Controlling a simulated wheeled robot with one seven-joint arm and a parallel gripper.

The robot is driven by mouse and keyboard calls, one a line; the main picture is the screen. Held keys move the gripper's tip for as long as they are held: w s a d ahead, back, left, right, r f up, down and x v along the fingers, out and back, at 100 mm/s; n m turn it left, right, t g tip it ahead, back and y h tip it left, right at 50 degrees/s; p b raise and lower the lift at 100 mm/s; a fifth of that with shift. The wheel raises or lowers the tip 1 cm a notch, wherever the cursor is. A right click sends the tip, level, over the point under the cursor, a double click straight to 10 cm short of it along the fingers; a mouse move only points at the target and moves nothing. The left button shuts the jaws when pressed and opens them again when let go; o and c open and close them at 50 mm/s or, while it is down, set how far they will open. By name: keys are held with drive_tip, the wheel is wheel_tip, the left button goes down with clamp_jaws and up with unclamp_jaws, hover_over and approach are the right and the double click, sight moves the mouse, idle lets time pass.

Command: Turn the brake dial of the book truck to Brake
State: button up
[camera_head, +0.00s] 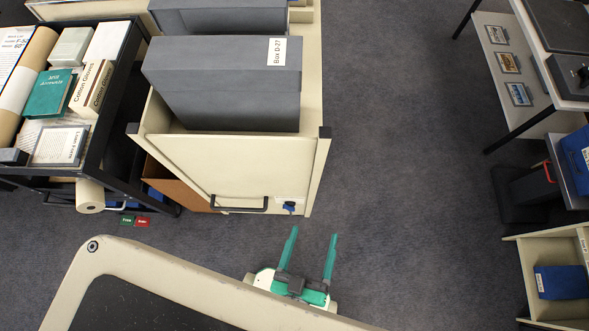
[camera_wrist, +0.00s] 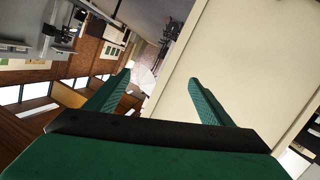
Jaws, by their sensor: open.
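The cream book truck (camera_head: 235,165) stands at the upper middle of the head view with large grey boxes on top. Its near end panel has a black handle (camera_head: 240,209) and, right of it near the lower corner, a small blue brake dial (camera_head: 289,207). The dial's setting is too small to read. My gripper (camera_head: 313,235) is open and empty, with teal fingers pointing towards the truck, apart from the dial and slightly nearer and to its right. In the wrist view a cream panel (camera_wrist: 228,65) fills the right side behind my gripper (camera_wrist: 158,82); the dial does not show there.
A green tag (camera_head: 127,219) and a red tag (camera_head: 143,222) show lower left of the truck. A dark cart (camera_head: 158,203) with boxes and rolls stands left. Shelving (camera_head: 520,250) and a table (camera_head: 550,100) stand right. Grey carpet (camera_head: 400,150) right of the truck is clear.

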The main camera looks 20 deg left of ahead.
wheel_tip(320, 180, down, 21)
drive_tip(key=w+n+y, duration=0.3)
drive_tip(key=n+y, duration=0.1)
drive_tip(key=n, duration=1.1)
drive_tip(key=n+g+y, duration=0.3)
drive_tip(key=n+y, duration=0.2)
drive_tip(key=n, duration=0.8)
approach(290, 210)
drive_tip(key=x, duration=0.8)
drive_tip(key=c, duration=1)
